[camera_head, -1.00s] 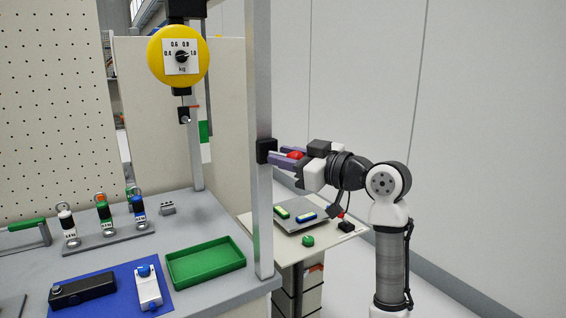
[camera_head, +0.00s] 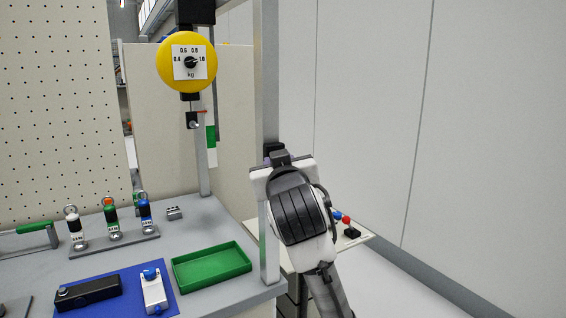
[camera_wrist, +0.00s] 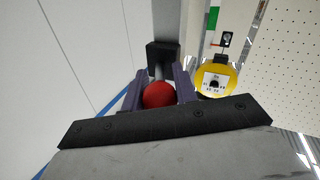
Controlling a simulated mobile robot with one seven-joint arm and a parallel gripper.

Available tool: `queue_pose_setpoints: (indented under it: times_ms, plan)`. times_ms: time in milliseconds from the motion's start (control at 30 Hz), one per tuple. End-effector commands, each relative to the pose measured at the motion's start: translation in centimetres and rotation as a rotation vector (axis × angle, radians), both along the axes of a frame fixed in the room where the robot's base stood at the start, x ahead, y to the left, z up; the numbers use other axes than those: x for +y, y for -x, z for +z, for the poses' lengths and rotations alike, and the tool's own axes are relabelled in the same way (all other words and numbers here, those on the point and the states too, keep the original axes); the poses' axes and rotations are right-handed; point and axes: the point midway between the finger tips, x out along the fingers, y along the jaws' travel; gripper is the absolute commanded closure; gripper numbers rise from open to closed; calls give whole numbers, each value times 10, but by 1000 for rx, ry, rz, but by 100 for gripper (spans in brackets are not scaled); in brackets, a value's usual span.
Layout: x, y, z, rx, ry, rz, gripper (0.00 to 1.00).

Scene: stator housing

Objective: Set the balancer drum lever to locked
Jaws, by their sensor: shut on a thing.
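The balancer drum (camera_head: 187,62) is yellow, with a white dial numbered in kg, and hangs at the top. It also shows in the wrist view (camera_wrist: 213,80). The lever has a red ball knob (camera_wrist: 158,95) on a short pale stem that comes out of a black block (camera_wrist: 163,54) on the metal post. The block's top also shows in the head view (camera_head: 272,149). My gripper (camera_wrist: 159,84) is shut on the lever, its two purple fingers on either side of the stem and knob. My own wrist hides the knob and fingers in the head view.
The grey post (camera_head: 268,90) stands right behind my gripper. A green tray (camera_head: 212,267), a blue mat (camera_head: 120,300) and several small coloured-top parts stand on the bench at left. A side table (camera_head: 365,238) with small knobs is partly hidden behind my arm.

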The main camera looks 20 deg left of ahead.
Motion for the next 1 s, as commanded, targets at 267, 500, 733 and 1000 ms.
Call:
queue_pose_setpoints:
  times_ms: [267, 500, 733, 1000]
  plan:
    - [4, 2, -1, 3, 5, -70, 100]
    - [4, 1, -1, 3, 5, -83, 100]
    - [4, 1, -2, 3, 5, -82, 70]
    - [3, 1, -1, 2, 3, -81, 51]
